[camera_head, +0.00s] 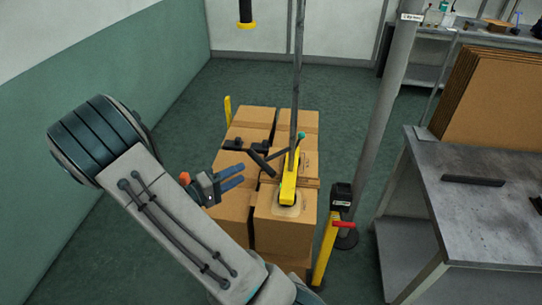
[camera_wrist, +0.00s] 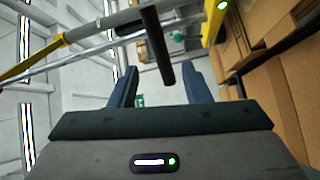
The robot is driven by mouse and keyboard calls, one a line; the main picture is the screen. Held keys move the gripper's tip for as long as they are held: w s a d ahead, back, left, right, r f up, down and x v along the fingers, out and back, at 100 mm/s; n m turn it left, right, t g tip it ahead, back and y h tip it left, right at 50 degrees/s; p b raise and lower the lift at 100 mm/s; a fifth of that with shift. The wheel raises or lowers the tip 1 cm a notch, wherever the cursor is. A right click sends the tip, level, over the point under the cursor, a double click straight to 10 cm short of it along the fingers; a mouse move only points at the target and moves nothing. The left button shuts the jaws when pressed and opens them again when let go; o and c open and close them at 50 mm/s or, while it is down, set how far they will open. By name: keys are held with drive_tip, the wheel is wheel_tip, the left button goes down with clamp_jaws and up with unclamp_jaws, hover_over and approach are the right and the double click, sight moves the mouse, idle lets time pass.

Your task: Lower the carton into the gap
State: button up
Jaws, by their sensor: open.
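A carton (camera_head: 285,228) is at the front right of a block of brown cartons. A yellow lifter head (camera_head: 288,186) with a pad rests on its top, below a thin grey upright tube (camera_head: 297,80). Black handle bars (camera_head: 262,163) stick out left from the lifter. My gripper (camera_head: 242,174), with blue fingers, is open just left of the handle. In the wrist view, a black bar (camera_wrist: 156,42) reaches between the spread fingers, with space on both sides. I cannot tell whether the carton is raised, and the gap is not clearly visible.
A yellow post with a black top (camera_head: 325,240) and a grey pole (camera_head: 390,90) stand right of the cartons. Further right is a grey table (camera_head: 490,220) with upright cardboard sheets (camera_head: 500,100). The floor left of the cartons is clear.

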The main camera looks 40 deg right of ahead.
sight(264, 161)
drive_tip(key=d+p, duration=0.1)
drive_tip(key=d, duration=0.3)
drive_tip(key=d+p, duration=0.1)
drive_tip(key=d, duration=0.3)
drive_tip(key=s+d+p, duration=0.1)
drive_tip(key=d, duration=0.3)
drive_tip(key=shift+d, duration=0.2)
